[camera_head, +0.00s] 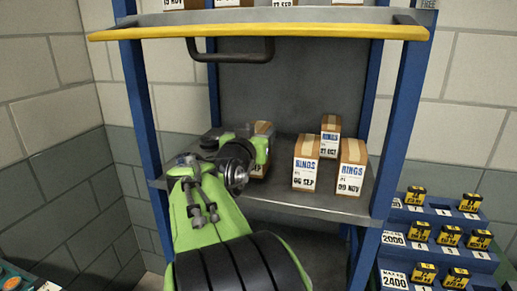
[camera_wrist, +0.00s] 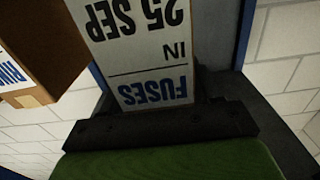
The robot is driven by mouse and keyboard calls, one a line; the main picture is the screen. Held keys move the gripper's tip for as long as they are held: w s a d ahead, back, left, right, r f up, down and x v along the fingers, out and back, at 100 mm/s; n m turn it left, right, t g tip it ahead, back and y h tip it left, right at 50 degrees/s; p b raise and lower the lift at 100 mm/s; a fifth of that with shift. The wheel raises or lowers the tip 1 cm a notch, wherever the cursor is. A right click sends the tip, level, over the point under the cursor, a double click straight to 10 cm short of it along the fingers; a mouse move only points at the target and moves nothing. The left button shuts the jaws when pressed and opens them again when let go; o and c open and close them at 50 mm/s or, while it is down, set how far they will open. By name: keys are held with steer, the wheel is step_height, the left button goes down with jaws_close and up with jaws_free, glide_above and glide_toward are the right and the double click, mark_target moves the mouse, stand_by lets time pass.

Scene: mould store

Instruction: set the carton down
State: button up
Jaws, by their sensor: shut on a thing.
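The carton (camera_wrist: 150,50) in my grip has a white label reading FUSES, IN and 25 SEP, upside down in the wrist view. In the head view the carton (camera_head: 264,128) shows only in part, behind my gripper (camera_head: 252,150), at the left-middle of the shelf (camera_head: 320,206). My gripper is shut on it; in the wrist view the dark jaw bar (camera_wrist: 160,125) lies across the carton's label end. My arm hides most of the carton and its base, so I cannot tell whether it touches the shelf.
Blue posts (camera_head: 146,120) flank the bay. A yellow-edged shelf (camera_head: 330,32) with a dark handle (camera_head: 230,55) is above.

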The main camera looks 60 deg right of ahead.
steer(key=shift+a+f+b, duration=0.1)
steer(key=shift+f+b, duration=0.2)
steer(key=shift+f, duration=1)
steer(key=o, duration=1.3)
steer(key=shift+c, duration=0.2)
steer(key=shift+a+r, duration=0.2)
steer(key=s+a+b, duration=0.2)
steer(key=a, duration=1)
steer(key=w+a+f+n+t+y, duration=0.3)
steer(key=a+f+n+y, duration=0.1)
steer(key=a+f+y, duration=0.3)
steer(key=w+a+f+n+t+y, duration=0.25)
steer(key=a+f+n+y, duration=0.2)
steer(key=a+f, duration=0.35)
steer(key=s+a+f+n+g+y, duration=0.1)
steer(key=s+a+f+n+y, duration=0.2)
steer(key=a, duration=0.4)
steer(key=s+a+f+n+g+y, duration=0.1)
steer(key=s+a+f+n+y, duration=0.2)
steer(key=a, duration=0.4)
steer(key=shift+s+f+n+g, duration=0.25)
steer(key=shift+n+g, duration=0.1)
steer(key=shift+n, duration=0.5)
